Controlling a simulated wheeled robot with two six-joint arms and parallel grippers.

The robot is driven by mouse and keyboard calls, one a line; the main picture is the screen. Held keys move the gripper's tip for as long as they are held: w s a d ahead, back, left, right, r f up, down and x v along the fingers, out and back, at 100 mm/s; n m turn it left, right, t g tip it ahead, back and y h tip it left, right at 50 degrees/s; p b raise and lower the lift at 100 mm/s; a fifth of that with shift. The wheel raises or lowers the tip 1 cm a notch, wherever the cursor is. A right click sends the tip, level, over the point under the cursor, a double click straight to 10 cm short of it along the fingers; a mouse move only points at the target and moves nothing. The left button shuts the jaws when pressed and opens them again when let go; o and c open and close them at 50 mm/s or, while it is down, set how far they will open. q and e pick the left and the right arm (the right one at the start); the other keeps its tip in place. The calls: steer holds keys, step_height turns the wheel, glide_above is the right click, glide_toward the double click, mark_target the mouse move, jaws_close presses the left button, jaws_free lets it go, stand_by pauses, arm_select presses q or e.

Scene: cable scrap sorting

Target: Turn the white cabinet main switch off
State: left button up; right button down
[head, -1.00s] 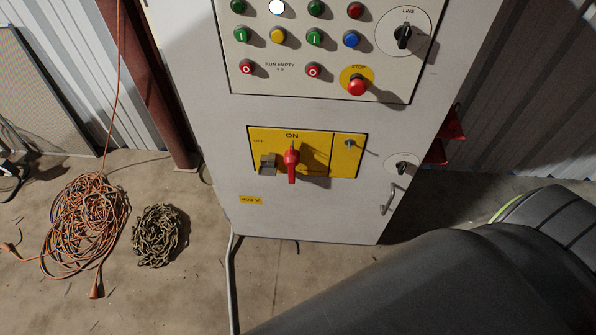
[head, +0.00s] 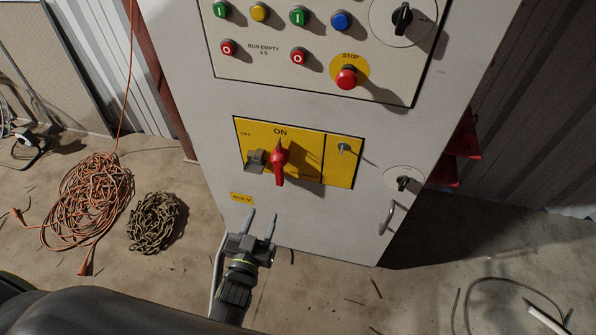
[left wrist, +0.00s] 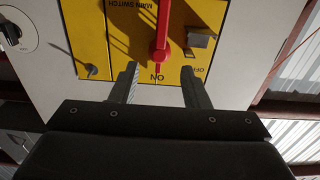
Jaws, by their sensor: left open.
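The white cabinet (head: 330,225) has a yellow main switch plate (head: 307,148) marked OFF and ON. Its red handle (head: 279,165) stands upright in line with ON. A small grey metal piece (head: 256,160) sits left of the handle, under OFF. My left gripper (head: 261,214) is open and empty, below the handle in the head view and apart from it. In the left wrist view, which is upside down, the red handle (left wrist: 162,35) lies beyond the gap between the fingertips (left wrist: 158,70). My right gripper is not in view.
A button panel with a red stop button (head: 346,78) is above the plate. A small rotary switch (head: 404,183) and a door handle (head: 387,217) are at right. An orange cable coil (head: 90,200) and a chain pile (head: 155,222) lie on the floor at left.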

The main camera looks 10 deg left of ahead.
arm_select(q)
steer(key=b, duration=0.1)
glide_toward(278, 174)
steer(key=w+b, duration=0.3)
steer(key=w, duration=0.6)
steer(key=shift+d, duration=0.1)
steer(key=shift+w+b, duration=0.4)
steer(key=shift+w, duration=0.65)
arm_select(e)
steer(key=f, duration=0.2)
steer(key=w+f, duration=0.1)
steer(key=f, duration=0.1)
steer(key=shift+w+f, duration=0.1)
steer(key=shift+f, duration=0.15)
arm_select(q)
jaws_close()
